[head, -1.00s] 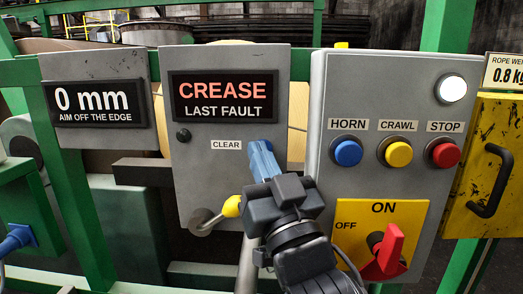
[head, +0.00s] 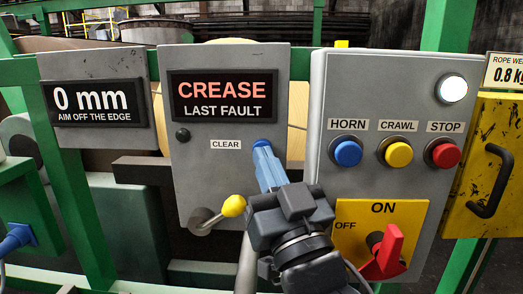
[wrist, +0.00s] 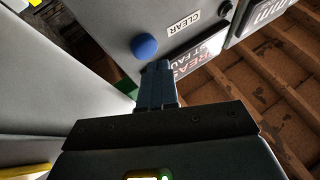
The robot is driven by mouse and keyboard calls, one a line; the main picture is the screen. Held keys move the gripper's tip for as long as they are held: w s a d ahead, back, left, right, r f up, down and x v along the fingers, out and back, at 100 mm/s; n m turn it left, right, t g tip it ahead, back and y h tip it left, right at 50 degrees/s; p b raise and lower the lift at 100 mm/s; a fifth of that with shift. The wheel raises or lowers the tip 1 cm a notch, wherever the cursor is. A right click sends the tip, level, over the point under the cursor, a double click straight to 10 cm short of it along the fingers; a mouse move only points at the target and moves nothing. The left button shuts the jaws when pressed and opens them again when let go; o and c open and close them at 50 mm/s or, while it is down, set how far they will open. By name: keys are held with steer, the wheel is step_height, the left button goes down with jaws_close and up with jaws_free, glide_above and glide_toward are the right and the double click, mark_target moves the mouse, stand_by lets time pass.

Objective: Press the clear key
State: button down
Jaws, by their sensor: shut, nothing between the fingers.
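The clear key is a round blue button beside the CLEAR label (head: 226,145) on the grey fault box (head: 210,185). In the head view only its top edge (head: 264,142) shows above my fingertips. In the wrist view the whole blue key (wrist: 144,46) shows, standing out from the panel. My gripper (head: 262,152) has blue fingers, shut and empty, with their tips just below the key. In the wrist view the fingertips (wrist: 157,66) lie close below and right of the key; I cannot tell whether they touch it. The display (head: 222,97) reads CREASE, LAST FAULT.
A yellow-knobbed lever (head: 233,206) sticks out just left of my gripper. The right control box holds blue HORN (head: 347,153), yellow CRAWL (head: 398,152) and red STOP (head: 443,153) buttons and a red rotary switch (head: 388,252). A 0 mm display (head: 92,102) is at left.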

steer(key=shift+s+b, duration=0.35)
steer(key=shift+s, duration=1.9)
steer(key=s+d+f+m+g+h, duration=0.1)
steer(key=s+d+f+h, duration=0.1)
steer(key=s+d+f, duration=0.4)
steer(key=s+d+f+m+g+h, duration=0.1)
steer(key=s+d+f, duration=0.15)
steer(key=f, duration=0.45)
steer(key=s+d+f+m+g+h, duration=0.1)
steer(key=s+d+f+h, duration=0.1)
steer(key=s+d+f, duration=0.4)
steer(key=s+d+f+g+h, duration=0.2)
steer(key=s+d+f, duration=0.1)
steer(key=s, duration=0.7)
steer(key=s+d+f+m+g+h, duration=0.1)
steer(key=s+d+f+g+h, duration=0.1)
steer(key=s, duration=0.9)
steer(key=shift+d+f, duration=0.75)
steer(key=shift+d, duration=0.45)
